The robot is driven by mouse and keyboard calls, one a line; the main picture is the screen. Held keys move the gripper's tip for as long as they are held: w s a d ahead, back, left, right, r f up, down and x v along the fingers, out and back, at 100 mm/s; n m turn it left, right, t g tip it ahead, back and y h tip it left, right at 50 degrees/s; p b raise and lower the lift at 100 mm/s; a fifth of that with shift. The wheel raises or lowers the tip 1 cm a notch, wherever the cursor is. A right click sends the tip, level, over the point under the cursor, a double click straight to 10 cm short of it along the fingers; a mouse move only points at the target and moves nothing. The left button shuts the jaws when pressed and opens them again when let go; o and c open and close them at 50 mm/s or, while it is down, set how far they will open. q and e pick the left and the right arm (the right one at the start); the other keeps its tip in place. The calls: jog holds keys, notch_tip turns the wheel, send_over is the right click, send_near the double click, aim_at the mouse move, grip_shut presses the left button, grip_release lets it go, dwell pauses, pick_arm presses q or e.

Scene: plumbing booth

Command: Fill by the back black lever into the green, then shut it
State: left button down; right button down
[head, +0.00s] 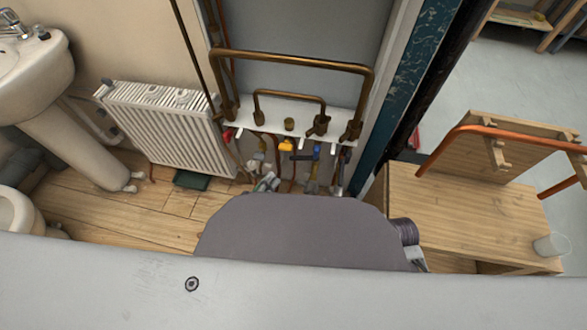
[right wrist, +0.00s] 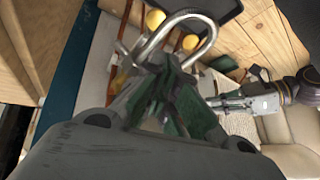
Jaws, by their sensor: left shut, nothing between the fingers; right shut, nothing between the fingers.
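The dark green tray (head: 192,180) lies on the wooden floor in front of the radiator in the head view. A cluster of taps hangs under a white shelf; a dark lever (head: 302,157) shows there beside a blue one, but I cannot tell whether it is the back black lever. My left gripper (head: 267,183) is low, left of the taps, shut and empty. In the right wrist view, my right gripper (right wrist: 165,82) is shut and empty, close to a bent chrome pipe (right wrist: 160,38). I cannot tell whether they touch. No water flow is visible.
A yellow lever (head: 286,145) and a blue lever (head: 316,152) sit close together. Brass pipes (head: 290,60) rise above the shelf (head: 268,123). The white radiator (head: 168,125) is at left; a wooden bench (head: 460,215) with a clear cup (head: 551,245) is at right.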

aim_at(304, 160)
pick_arm(q)
jog(key=shift+s+d+f+m+g+h, duration=0.25)
jog(key=shift+m+g+h, duration=0.1)
jog(key=shift+m, duration=4.5)
jog(key=shift+s+d+f+m+g+h, duration=0.1)
jog(key=shift+s+m+g+h, duration=0.2)
jog(key=shift+m, duration=4.5)
jog(key=shift+s+d+f+m+g+h, duration=0.2)
jog(key=shift+m+g+h, duration=0.2)
jog(key=shift+m, duration=4.45)
pick_arm(e)
jog(key=shift+s+d+f+g+h, duration=0.15)
jog(key=shift+s+d+g, duration=0.2)
jog(key=shift+s, duration=0.3)
jog(key=shift+s+d+f+g+h, duration=0.1)
jog(key=shift+s+d+g+h, duration=0.1)
jog(key=shift+s+g, duration=0.3)
jog(key=shift+s, duration=0.1)
pick_arm(q)
jog(key=shift+w+d, duration=0.1)
jog(key=shift+w, duration=0.1)
